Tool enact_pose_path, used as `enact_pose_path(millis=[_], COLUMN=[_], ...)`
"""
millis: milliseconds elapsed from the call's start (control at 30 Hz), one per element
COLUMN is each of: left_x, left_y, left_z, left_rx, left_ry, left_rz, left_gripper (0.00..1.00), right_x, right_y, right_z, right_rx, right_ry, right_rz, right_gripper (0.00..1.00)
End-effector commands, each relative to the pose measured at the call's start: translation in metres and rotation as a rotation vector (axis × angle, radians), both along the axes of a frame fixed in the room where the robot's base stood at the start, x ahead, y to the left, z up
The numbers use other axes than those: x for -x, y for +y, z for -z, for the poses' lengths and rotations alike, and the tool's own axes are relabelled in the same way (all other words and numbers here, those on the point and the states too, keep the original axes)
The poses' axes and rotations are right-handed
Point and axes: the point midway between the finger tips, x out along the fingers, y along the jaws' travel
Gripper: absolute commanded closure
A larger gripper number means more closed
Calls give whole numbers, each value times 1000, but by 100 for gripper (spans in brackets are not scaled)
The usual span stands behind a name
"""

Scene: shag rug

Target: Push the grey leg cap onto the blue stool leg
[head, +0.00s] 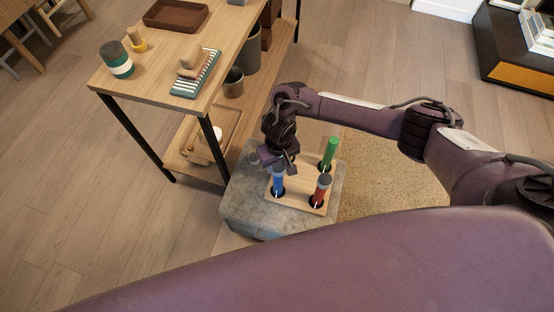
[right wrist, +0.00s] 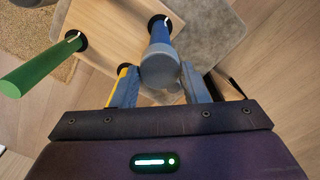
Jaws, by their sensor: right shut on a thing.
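The blue stool leg (head: 278,185) stands upright in a hole of the pale wooden stool board (head: 302,197). It also shows in the right wrist view (right wrist: 161,32). The grey leg cap (right wrist: 160,68) covers the near end of the blue leg in the right wrist view, in line with it. How far it is pushed down I cannot tell. My right gripper (right wrist: 160,88) is shut on the cap, one finger at each side. In the head view my right gripper (head: 284,164) is above the blue leg. My left gripper is out of view.
The red leg (head: 320,192) has a grey top. The green leg (head: 330,153) stands behind it. The board lies on a grey block (head: 245,212); a small grey piece (head: 253,158) is at its left edge. A wooden table (head: 163,68) with toys stands at the left.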

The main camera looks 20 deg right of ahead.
Motion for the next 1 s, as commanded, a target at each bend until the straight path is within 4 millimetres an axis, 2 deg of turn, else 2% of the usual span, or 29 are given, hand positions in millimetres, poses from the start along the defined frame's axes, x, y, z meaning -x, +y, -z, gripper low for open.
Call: enact_pose_path(millis=[67,100,267,600,1000], left_x=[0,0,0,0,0], left_y=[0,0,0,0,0], left_z=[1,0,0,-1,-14], left_rx=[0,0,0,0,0], left_ry=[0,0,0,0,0], left_rz=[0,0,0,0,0], left_gripper=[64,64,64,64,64], right_x=[0,0,0,0,-2], right_y=[0,0,0,0,1], right_z=[1,1,1,-4,-66], right_rx=[0,0,0,-1,0], right_ry=[0,0,0,-1,-1], right_rz=[0,0,0,-1,-1], right_gripper=[81,56,35,34,34])
